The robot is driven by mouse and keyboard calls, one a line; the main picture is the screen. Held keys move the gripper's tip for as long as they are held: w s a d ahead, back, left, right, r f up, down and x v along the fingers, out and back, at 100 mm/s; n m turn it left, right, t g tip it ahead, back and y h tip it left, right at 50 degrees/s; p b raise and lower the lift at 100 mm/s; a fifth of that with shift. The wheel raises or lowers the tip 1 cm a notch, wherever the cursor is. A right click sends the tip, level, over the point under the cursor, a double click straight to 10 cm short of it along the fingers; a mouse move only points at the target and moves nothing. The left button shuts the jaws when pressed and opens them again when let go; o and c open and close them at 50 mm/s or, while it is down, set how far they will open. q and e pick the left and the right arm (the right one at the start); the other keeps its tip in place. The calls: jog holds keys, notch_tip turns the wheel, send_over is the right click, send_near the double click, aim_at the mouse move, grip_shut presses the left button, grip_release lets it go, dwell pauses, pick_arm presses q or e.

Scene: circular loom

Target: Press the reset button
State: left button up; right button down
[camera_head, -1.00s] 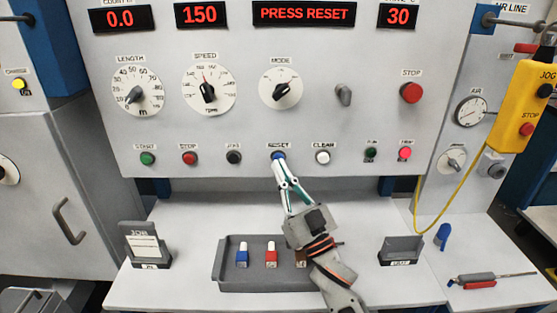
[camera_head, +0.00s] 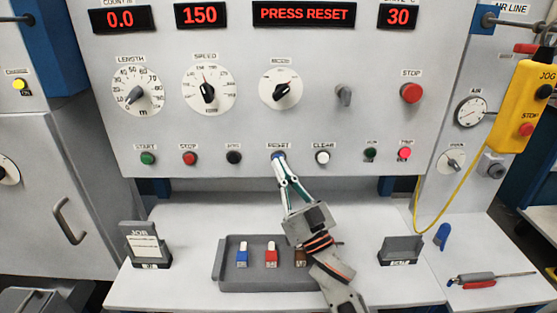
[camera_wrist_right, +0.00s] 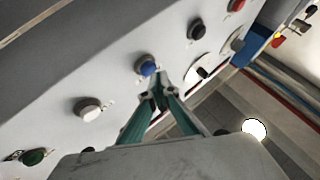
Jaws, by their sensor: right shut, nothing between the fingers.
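The reset button is a blue button (camera_head: 279,156) in the lower row of the panel, under the label RESET. It also shows in the right wrist view (camera_wrist_right: 148,68). My right gripper (camera_head: 281,163) is shut and empty, its fingertips at the button's lower edge and hiding part of it. In the right wrist view the closed fingertips (camera_wrist_right: 160,82) appear right beside the blue button; whether they touch it I cannot tell. The display (camera_head: 304,14) reads PRESS RESET. My left gripper is not in view.
The black jog button (camera_head: 234,157) is left of the blue one and the white clear button (camera_head: 322,157) is right of it. A grey tray (camera_head: 228,273) with several coloured pieces lies on the table below my right arm. A yellow pendant (camera_head: 527,105) hangs at right.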

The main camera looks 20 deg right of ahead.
jog(key=shift+w+d, duration=0.15)
jog(key=shift+w, duration=0.3)
dwell(0.5)
jog(key=shift+s, duration=0.1)
jog(key=shift+s+a+p, duration=0.25)
jog(key=shift+s+p, duration=0.1)
jog(key=shift+s, duration=0.4)
jog(key=shift+s+a+p, duration=0.25)
jog(key=shift+s, duration=0.55)
jog(key=shift+s+a+p, duration=0.2)
jog(key=shift+s+p, duration=0.05)
jog(key=shift+s, duration=0.55)
jog(key=shift+s+a+p, duration=0.25)
jog(key=shift+s, duration=0.55)
